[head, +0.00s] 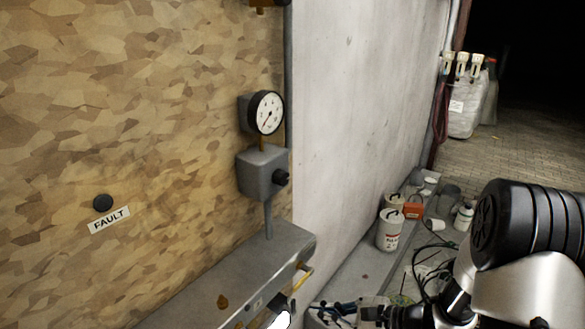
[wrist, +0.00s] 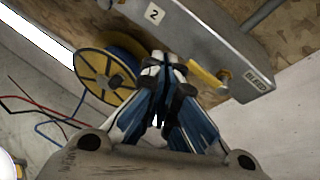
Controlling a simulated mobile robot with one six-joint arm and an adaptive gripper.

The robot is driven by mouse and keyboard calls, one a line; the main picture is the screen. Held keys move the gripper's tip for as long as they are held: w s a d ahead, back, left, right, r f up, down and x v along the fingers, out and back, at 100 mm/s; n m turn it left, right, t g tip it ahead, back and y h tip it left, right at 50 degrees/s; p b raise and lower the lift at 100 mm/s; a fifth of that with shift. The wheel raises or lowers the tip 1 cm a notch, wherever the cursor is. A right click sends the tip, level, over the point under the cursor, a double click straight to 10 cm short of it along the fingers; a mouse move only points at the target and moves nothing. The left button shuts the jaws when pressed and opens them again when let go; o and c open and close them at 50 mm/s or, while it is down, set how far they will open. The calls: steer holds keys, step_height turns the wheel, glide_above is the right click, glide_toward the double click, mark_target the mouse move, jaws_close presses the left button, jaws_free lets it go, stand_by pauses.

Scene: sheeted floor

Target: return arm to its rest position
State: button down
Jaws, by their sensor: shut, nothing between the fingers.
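My gripper (head: 322,310) is low in the head view, right of the grey ledge's end, and my arm reaches in from the lower right. In the wrist view my gripper (wrist: 166,62) has its blue-and-black fingers drawn together with nothing between them. The fingertips appear close to a yellow handle (wrist: 208,82) under a grey metal box marked 2 (wrist: 190,35); I cannot tell whether they touch it. The yellow handle also shows in the head view (head: 302,278), just above the gripper.
A wooden panel carries a gauge (head: 266,112), a grey knob box (head: 262,172) and a FAULT label (head: 109,220). A yellow spool (wrist: 92,77) and loose cables lie near the gripper.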

steer(key=s+a+r+n+g+h, duration=0.4)
steer(key=s+r+n+g, duration=0.2)
steer(key=s+r+n, duration=0.7)
steer(key=s+d+r+n+t+h, duration=0.4)
steer(key=s+d+n+h, duration=0.2)
steer(key=s+d+h, duration=0.2)
steer(key=d, duration=0.2)
steer(key=shift+s+d+r+n+t, duration=0.2)
steer(key=shift+d+r+n+t, duration=0.1)
steer(key=shift+n+t, duration=0.1)
